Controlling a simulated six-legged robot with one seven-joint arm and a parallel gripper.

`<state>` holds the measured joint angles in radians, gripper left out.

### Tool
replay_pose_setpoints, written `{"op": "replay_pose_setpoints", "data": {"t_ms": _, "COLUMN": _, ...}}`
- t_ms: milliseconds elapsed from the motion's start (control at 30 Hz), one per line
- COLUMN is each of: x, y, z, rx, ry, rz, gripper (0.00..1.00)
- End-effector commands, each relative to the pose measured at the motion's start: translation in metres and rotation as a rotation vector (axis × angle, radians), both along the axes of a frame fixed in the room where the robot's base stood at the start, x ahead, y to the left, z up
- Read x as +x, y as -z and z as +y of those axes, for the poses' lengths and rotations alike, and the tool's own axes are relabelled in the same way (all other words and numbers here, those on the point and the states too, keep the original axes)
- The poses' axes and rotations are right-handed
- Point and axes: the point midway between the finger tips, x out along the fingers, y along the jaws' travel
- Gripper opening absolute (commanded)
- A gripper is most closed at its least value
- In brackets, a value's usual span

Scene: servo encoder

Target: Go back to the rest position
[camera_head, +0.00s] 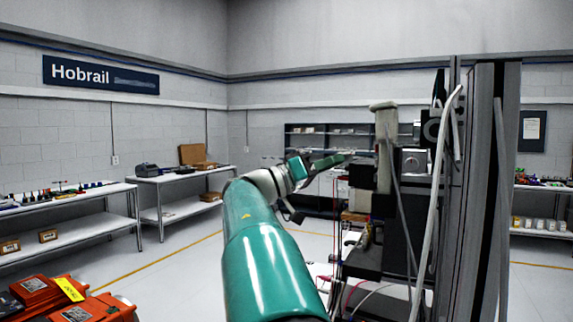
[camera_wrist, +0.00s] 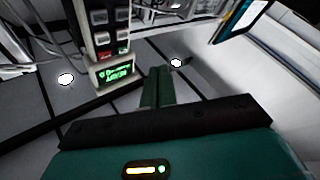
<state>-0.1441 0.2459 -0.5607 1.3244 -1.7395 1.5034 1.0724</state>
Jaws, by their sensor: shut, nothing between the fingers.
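My teal arm (camera_head: 262,245) reaches forward from the bottom middle in the head view, toward the dark equipment rack on the right. My gripper shows in the wrist view (camera_wrist: 158,72), with its two green fingers together and nothing between them. A control panel (camera_wrist: 112,45) with square buttons and a lit green display stands just left of the fingers in the wrist view, apart from them as far as I can tell. In the head view the gripper end is small and partly lost against the rack, so I cannot tell contact there.
The equipment rack (camera_head: 485,190) with a tall post and hanging cables stands close at right. Orange cases (camera_head: 75,302) lie at lower left. Shelving tables (camera_head: 70,235) line the left wall. Pale floor (camera_head: 175,265) between them and my arm is clear.

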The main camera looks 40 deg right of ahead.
Motion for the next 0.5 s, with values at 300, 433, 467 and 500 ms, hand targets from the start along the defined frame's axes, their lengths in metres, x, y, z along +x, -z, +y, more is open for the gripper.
{"op": "replay_pose_setpoints", "data": {"t_ms": 300, "x": -0.007, "y": 0.016, "z": -0.006, "rx": 0.088, "ry": -0.019, "rz": 0.016, "gripper": 0.0}}
{"op": "replay_pose_setpoints", "data": {"t_ms": 433, "x": -0.023, "y": 0.066, "z": -0.011, "rx": 0.341, "ry": -0.1, "rz": 0.07, "gripper": 0.0}}
{"op": "replay_pose_setpoints", "data": {"t_ms": 467, "x": -0.027, "y": 0.082, "z": -0.009, "rx": 0.416, "ry": -0.13, "rz": 0.087, "gripper": 0.0}}
{"op": "replay_pose_setpoints", "data": {"t_ms": 500, "x": -0.032, "y": 0.105, "z": -0.004, "rx": 0.517, "ry": -0.177, "rz": 0.114, "gripper": 0.0}}
